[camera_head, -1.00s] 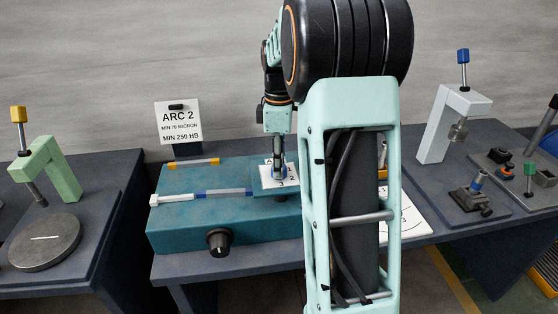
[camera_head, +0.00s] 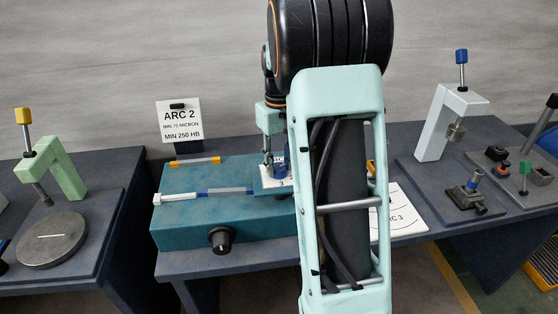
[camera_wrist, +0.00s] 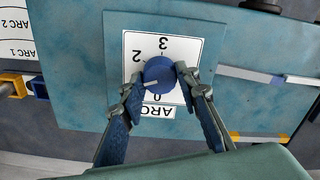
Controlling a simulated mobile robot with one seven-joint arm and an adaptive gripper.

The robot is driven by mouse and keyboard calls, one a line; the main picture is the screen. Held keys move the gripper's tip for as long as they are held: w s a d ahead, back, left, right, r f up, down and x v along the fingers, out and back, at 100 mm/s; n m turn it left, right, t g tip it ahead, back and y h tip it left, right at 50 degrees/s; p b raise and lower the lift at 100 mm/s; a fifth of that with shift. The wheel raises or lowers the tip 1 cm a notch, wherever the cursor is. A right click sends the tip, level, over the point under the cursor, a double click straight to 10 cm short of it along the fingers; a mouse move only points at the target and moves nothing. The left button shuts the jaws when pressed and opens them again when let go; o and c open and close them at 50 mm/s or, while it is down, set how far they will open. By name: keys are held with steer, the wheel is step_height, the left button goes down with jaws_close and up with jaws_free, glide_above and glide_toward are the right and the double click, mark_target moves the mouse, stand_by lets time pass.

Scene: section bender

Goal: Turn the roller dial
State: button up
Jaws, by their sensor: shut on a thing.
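The roller dial (camera_wrist: 158,72) is a round blue knob with a pale pointer bar, on a white plate (camera_wrist: 190,48) marked with 3, 2, 0 and ARC. The pointer faces left and slightly down in the wrist view, below the 2. A 1 cannot be seen; my left finger covers that side. My gripper (camera_wrist: 160,80) is shut on the dial, with one finger on each side. In the head view my gripper (camera_head: 272,162) is over the plate on the teal bender block (camera_head: 185,233), and the dial is mostly hidden.
A black knob (camera_head: 221,239) sticks out of the block's front. A grey bar with a blue band (camera_head: 225,191) lies on top. A sign reading ARC 2 (camera_head: 180,120) stands behind. Presses flank the bench: green (camera_head: 55,165) left, white (camera_head: 447,120) right.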

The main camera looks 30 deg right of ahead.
mark_target(279, 166)
steer(key=m+p, duration=0.1)
steer(key=m, duration=0.3)
steer(key=shift+m, duration=0.3)
steer(key=shift+m+p, duration=0.3)
steer(key=shift+m, duration=1.3)
steer(key=o, duration=1.2)
steer(key=shift+r, duration=0.1)
step_height(279, 166, up, 12)
steer(key=shift+f, duration=0.1)
